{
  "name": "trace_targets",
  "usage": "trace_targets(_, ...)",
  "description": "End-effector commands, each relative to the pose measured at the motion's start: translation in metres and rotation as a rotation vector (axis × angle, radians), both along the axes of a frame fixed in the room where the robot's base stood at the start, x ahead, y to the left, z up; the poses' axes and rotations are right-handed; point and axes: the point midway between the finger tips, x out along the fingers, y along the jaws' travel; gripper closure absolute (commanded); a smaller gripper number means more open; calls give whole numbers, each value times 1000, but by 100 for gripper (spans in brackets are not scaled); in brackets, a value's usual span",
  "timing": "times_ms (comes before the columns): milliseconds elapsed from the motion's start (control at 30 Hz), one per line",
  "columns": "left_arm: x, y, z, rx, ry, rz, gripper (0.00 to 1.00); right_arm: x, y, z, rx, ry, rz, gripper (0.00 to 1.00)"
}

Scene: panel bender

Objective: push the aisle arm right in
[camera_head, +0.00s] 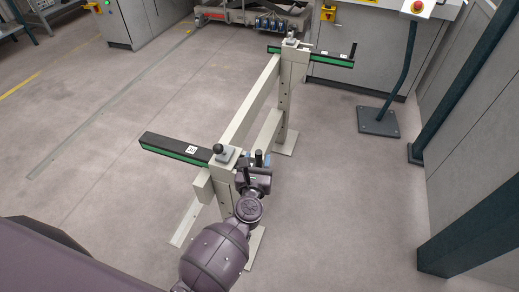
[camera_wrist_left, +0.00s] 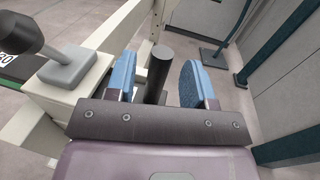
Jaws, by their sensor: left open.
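A black arm with a green side strip (camera_head: 175,147) lies across the near post of a beige stand and sticks out to the left. I cannot tell from the pictures whether this one is the aisle arm. A dark upright peg (camera_wrist_left: 158,72) stands between the blue pads of my left gripper (camera_wrist_left: 158,85), which is open around it with visible gaps. In the head view my left gripper (camera_head: 257,163) is at the right side of the near post, partly hiding the peg. A similar far arm (camera_head: 325,60) crosses the far post, with a peg at its right end.
A clamp knob (camera_head: 220,150) tops the near post, close to my gripper's left. The stand's long beige rail (camera_head: 250,103) runs to the far post. A pedestal foot (camera_head: 378,121) and dark column (camera_head: 470,235) stand at right. Floor left of the stand is clear.

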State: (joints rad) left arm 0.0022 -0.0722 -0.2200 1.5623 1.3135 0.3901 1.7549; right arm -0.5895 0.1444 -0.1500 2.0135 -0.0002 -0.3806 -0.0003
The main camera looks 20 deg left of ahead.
Motion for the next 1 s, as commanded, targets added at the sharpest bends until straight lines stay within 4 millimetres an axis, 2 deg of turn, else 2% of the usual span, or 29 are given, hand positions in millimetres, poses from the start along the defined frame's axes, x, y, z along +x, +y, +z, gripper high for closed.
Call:
trace_targets(100,18,3,1,2,-2,-1,52,0,0,1,1,0,-1,52)
trace_targets(300,35,6,0,1,0,-1,52,0,0,0,1,0,-1,52)
trace_targets(700,41,7,0,1,1,0,52,0,0,0,1,0,-1,52)
trace_targets(767,41,7,0,1,1,0,58,0,0,0,1,0,-1,52)
trace_targets(1000,41,7,0,1,1,0,94,0,0,0,1,0,-1,52)
